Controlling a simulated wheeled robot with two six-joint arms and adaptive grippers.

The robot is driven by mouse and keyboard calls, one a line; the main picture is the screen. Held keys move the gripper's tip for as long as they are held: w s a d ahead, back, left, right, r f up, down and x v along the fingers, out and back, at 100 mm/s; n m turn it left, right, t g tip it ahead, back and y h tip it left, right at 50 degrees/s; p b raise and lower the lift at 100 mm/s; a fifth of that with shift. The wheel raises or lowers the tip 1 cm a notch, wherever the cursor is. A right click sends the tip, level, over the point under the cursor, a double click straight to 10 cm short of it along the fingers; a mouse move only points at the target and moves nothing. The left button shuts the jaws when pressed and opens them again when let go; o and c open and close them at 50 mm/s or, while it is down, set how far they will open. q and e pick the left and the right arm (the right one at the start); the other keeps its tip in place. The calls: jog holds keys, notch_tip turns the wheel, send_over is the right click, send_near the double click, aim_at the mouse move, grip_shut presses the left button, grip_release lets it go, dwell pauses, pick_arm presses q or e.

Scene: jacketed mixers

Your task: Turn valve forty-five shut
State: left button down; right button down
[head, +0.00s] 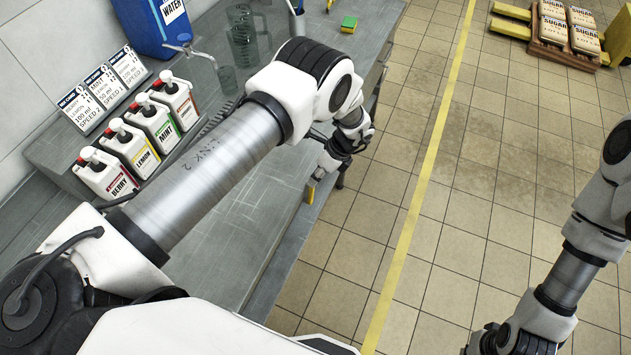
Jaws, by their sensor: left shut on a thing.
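My left gripper (316,180) is at the front edge of the steel bench, reaching down past my forearm and wrist. It is small in the head view and partly covered by my own wrist. It is shut on a small yellow piece (310,194) at the bench edge. I cannot tell whether this piece is the handle of valve forty-five, as no valve body or number can be read. My right arm hangs at the lower right over the floor, and its fingers are not visible.
The steel bench (262,215) holds several labelled bottles, such as the lemon bottle (131,150), recipe cards (103,88), a blue water container (157,22), a clear jug (242,38) and a sponge (348,24). Sugar bags (583,38) lie on a pallet. The tiled floor in the middle is clear.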

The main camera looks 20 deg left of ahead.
pick_arm(q)
jog(key=c, duration=1.1)
grip_release()
jog(key=shift+s+a+f, duration=0.1)
jog(key=shift+s+a, duration=0.05)
jog(key=shift+a, duration=0.15)
jog(key=v, duration=0.7)
jog(key=shift+r, duration=0.2)
